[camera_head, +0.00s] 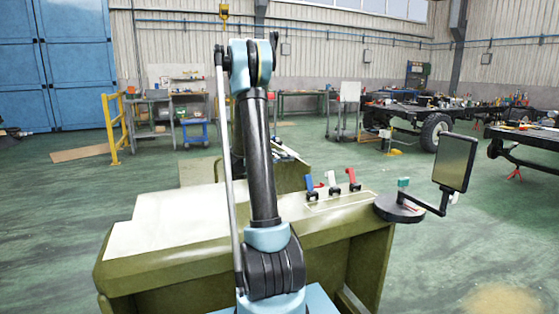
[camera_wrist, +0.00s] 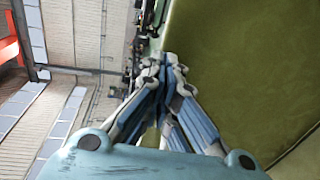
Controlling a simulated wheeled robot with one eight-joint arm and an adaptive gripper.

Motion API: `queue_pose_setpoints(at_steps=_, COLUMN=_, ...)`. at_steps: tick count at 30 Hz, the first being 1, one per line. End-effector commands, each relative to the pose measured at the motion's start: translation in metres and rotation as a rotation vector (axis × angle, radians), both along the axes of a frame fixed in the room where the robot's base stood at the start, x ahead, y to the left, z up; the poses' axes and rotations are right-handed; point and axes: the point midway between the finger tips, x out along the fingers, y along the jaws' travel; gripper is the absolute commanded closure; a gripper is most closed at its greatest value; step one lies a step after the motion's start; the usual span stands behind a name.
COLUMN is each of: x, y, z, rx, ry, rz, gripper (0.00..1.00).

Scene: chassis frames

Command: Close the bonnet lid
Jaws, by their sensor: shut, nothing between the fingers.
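A large smooth olive-green panel (camera_wrist: 245,70), which looks like the bonnet lid, fills the right of the wrist view. My gripper (camera_wrist: 172,62) is shut and empty, with its fingertips close to the panel's left edge. I cannot tell whether they touch it. In the head view my raised arm stands in front of the olive vehicle body (camera_head: 150,262) and hides my gripper. A narrow dark upright strip shows just left of my arm; it may be the lid seen edge-on, but most of it is hidden.
The dash carries a blue lever (camera_head: 310,184), a white lever (camera_head: 333,184) and a red lever (camera_head: 353,181). A mirror (camera_head: 455,162) on a bracket stands at the right. A yellow rail (camera_head: 112,128) and a chassis frame (camera_head: 405,112) stand farther back. Green floor lies open between.

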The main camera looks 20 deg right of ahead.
Motion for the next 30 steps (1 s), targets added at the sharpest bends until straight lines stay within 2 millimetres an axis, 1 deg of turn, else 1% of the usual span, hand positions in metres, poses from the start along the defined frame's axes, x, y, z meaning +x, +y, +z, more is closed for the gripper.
queue_pose_setpoints(at_steps=3, x=0.0, y=-0.003, z=-0.001, rx=0.0, ry=0.0, rz=0.0, gripper=1.0)
queue_pose_setpoints(at_steps=14, x=0.0, y=-0.004, z=-0.001, rx=0.002, ry=0.0, rz=0.0, gripper=1.0)
queue_pose_setpoints(at_steps=19, x=0.0, y=-0.012, z=0.0, rx=0.026, ry=0.001, rz=-0.002, gripper=1.0)
queue_pose_setpoints(at_steps=23, x=0.0, y=-0.027, z=-0.001, rx=0.076, ry=0.002, rz=-0.003, gripper=1.0)
queue_pose_setpoints(at_steps=26, x=0.0, y=-0.045, z=-0.003, rx=0.133, ry=0.003, rz=-0.005, gripper=1.0)
queue_pose_setpoints(at_steps=30, x=0.001, y=-0.076, z=-0.009, rx=0.236, ry=0.006, rz=-0.005, gripper=1.0)
